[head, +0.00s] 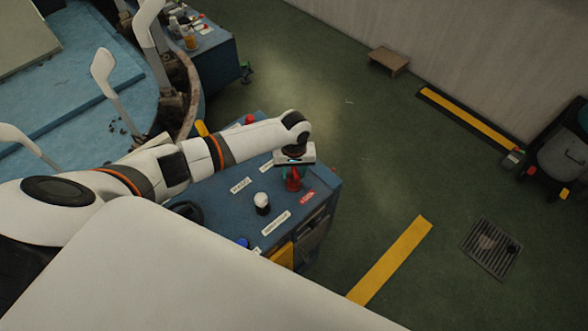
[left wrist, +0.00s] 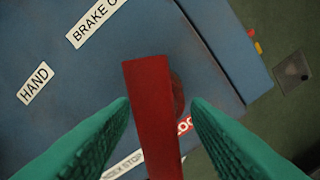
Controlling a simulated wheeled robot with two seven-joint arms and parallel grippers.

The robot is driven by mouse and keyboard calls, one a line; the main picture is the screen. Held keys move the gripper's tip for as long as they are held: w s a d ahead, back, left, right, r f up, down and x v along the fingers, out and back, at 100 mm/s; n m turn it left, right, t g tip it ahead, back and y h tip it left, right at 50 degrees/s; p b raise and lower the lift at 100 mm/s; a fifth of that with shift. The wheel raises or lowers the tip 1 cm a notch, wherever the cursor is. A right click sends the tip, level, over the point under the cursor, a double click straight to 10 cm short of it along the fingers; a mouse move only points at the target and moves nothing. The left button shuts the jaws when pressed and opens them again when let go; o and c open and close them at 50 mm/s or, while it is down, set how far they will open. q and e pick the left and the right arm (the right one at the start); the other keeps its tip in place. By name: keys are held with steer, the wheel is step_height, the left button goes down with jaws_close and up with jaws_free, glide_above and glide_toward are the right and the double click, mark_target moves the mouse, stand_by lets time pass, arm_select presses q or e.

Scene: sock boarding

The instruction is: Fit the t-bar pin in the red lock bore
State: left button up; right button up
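The t-bar pin shows in the left wrist view as a red bar (left wrist: 151,115) running lengthwise between my left gripper's green fingers (left wrist: 159,103). The left finger meets or nearly meets the bar's edge; a strip of blue shows between the bar and the right finger. In the head view my left gripper (head: 293,171) points down over the red pin (head: 293,184) at the console's right part. A round brownish-red rim (left wrist: 177,95) shows partly behind the bar; the bar hides the rest. I cannot tell how deep the pin sits. My right gripper is not in view.
The blue console (head: 235,206) carries white labels and a red label (head: 307,197). A white-topped black knob (head: 262,203) stands left of the pin, with a blue knob (head: 242,242) near the front edge. Green floor with a yellow strip (head: 392,260) lies to the right.

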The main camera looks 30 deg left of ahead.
arm_select(q)
steer(key=shift+o, duration=0.3)
steer(key=shift+r, duration=0.1)
step_height(320, 180, up, 12)
steer(key=shift+f+b, duration=0.1)
steer(key=shift+b, duration=0.6)
